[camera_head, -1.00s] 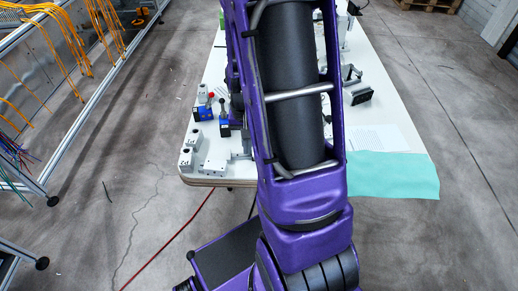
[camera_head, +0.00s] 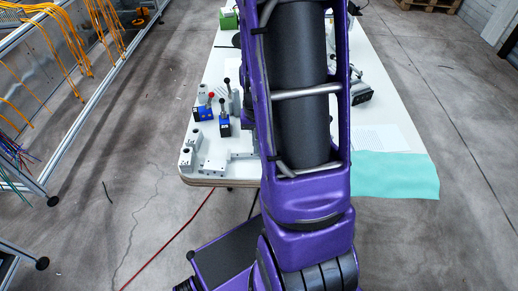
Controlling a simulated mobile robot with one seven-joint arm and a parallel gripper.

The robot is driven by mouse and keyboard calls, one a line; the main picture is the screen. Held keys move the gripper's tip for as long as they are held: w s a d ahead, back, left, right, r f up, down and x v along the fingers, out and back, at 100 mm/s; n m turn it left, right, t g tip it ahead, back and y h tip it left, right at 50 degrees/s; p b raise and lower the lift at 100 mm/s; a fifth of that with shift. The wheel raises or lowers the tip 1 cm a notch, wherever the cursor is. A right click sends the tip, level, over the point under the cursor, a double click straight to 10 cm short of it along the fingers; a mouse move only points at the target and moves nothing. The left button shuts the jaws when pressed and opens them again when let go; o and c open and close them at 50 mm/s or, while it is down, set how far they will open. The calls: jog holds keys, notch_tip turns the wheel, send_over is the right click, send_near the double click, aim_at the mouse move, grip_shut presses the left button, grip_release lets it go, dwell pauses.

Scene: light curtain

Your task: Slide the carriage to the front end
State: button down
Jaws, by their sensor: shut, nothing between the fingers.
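I cannot make out the carriage; my purple arm covers the middle of the white table (camera_head: 385,110), where it may be hidden. My gripper does not show; the far end of my arm runs out of the top of the picture. Grey metal parts (camera_head: 347,62) show just right of my arm, with a small dark block (camera_head: 361,93) close by. I cannot tell whether any of these belong to the carriage.
At the table's left stand blue blocks with levers (camera_head: 225,126), one with a red knob (camera_head: 211,96), and grey blocks (camera_head: 212,166). A teal mat (camera_head: 395,177) hangs over the near right corner. A cable rack (camera_head: 70,70) stands left.

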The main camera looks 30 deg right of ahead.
jog(key=shift+s+d, duration=0.3)
jog(key=shift+d, duration=0.2)
jog(key=shift+s+d, duration=0.3)
jog(key=shift+d, duration=0.3)
jog(key=shift+s+d, duration=0.4)
jog(key=shift+d, duration=0.2)
jog(key=shift+s+d, duration=0.35)
jog(key=shift+d, duration=0.25)
jog(key=shift+s+d, duration=0.15)
jog(key=shift+d, duration=0.2)
jog(key=shift+w+a+r+p, duration=0.1)
jog(key=shift+a+r+p, duration=0.05)
jog(key=shift+r+p, duration=0.8)
jog(key=shift+w+a+r+p, duration=0.1)
jog(key=shift+a+r+p, duration=0.1)
jog(key=shift+r+p, duration=0.75)
jog(key=shift+w+a+r+p, duration=0.15)
jog(key=shift+r+p, duration=0.5)
jog(key=shift+r, duration=0.5)
jog(key=shift+s, duration=0.1)
